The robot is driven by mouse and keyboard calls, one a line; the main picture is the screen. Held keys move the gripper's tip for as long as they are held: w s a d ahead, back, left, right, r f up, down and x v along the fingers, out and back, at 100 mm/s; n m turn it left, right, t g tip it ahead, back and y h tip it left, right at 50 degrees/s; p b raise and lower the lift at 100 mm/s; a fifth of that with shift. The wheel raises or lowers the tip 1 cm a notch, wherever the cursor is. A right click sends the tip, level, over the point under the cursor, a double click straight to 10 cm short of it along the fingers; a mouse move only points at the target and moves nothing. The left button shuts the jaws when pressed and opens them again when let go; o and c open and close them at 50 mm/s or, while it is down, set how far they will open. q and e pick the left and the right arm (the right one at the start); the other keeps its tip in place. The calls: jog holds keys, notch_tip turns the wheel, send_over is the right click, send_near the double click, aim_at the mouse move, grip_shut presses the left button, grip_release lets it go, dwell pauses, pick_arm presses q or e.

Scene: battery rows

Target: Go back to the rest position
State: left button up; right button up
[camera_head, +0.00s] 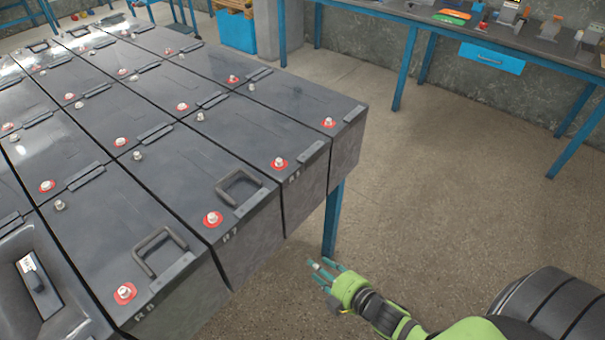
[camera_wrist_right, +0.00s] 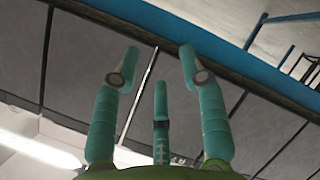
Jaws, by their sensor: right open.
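My right gripper (camera_head: 326,268) is low in the head view, in front of the near blue table leg and to the right of the battery rows. Its green fingers (camera_wrist_right: 158,85) show in the right wrist view, spread apart with nothing between them. The dark batteries (camera_head: 180,180) stand in rows on a blue-legged table, with red-ringed terminals and some raised handles. The gripper is apart from the nearest battery, labelled R7 (camera_head: 250,228). My left gripper is not in view.
A blue-legged workbench (camera_head: 400,14) with tools and a blue drawer (camera_head: 492,57) stands along the back wall. A blue box (camera_head: 237,30) sits near a pillar (camera_head: 277,30). The floor (camera_head: 420,170) between the batteries and the workbench is clear.

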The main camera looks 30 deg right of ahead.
jog(key=s+d+f+m+g+h, duration=0.1)
jog(key=s+f+m+g+h, duration=0.15)
jog(key=s+f, duration=0.55)
jog(key=s+d+f+m+g+h, duration=0.15)
jog(key=s+f+m+g, duration=0.3)
jog(key=f, duration=0.75)
jog(key=s+a+f+m+g, duration=0.1)
jog(key=s+f, duration=0.3)
jog(key=s, duration=0.5)
jog(key=s+a+f+m+g, duration=0.1)
jog(key=s+f+m+g, duration=0.3)
jog(key=s, duration=0.6)
jog(key=shift+a+f, duration=0.4)
jog(key=shift+f, duration=0.2)
